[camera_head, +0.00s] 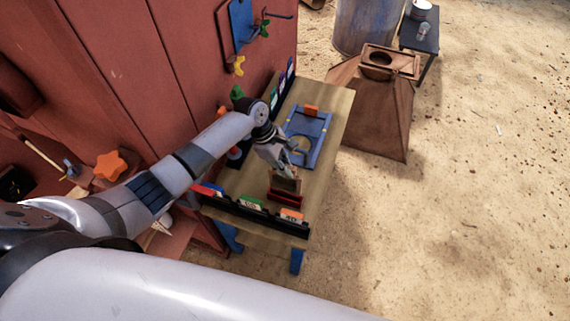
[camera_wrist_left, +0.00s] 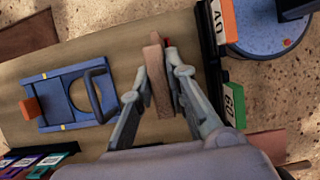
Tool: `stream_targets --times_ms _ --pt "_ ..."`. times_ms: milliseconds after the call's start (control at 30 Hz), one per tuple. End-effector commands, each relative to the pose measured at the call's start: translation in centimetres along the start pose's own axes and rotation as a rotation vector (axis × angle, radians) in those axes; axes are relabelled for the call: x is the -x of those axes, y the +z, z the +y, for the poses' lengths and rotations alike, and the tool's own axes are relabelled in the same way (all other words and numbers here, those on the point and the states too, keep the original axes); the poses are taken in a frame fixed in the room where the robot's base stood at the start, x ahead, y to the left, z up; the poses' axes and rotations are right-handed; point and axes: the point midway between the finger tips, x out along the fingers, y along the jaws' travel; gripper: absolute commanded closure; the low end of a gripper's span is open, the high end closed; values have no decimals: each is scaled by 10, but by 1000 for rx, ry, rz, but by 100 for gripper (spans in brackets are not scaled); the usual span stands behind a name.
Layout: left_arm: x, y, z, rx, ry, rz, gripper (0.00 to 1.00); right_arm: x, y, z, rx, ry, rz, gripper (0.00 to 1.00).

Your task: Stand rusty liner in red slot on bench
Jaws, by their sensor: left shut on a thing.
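My left gripper (camera_head: 285,171) is over the front part of the wooden bench and is shut on the rusty liner (camera_head: 289,185). In the left wrist view the liner (camera_wrist_left: 158,80) stands on edge as a brown plate between the two fingers. The red slot (camera_head: 287,198) is on the bench directly below the liner in the head view. In the left wrist view only a bit of red (camera_wrist_left: 168,43) shows beside the liner's far end. I cannot tell whether the liner's lower edge is inside the slot or just above it. My right gripper is out of view.
The bench (camera_head: 331,112) bears a blue frame (camera_head: 322,150) with a round opening and handle behind the gripper. A black rack (camera_head: 262,215) with coloured labelled tabs runs along the near edge. A red wall (camera_head: 150,70) stands at left; a rusty hopper (camera_head: 380,110) stands beyond the bench.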

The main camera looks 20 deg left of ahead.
Motion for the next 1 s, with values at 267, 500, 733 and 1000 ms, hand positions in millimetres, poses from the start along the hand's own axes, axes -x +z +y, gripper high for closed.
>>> stream_targets --times_ms 267,500,733,1000 --pt "-7 -2 2 -1 4 -3 100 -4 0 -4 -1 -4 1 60" --pt "-14 -5 1 -1 3 -2 100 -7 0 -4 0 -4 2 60" --pt "-20 -8 1 -2 3 -2 100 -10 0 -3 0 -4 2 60" --pt "-27 -10 1 -1 3 -3 100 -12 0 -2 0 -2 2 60"
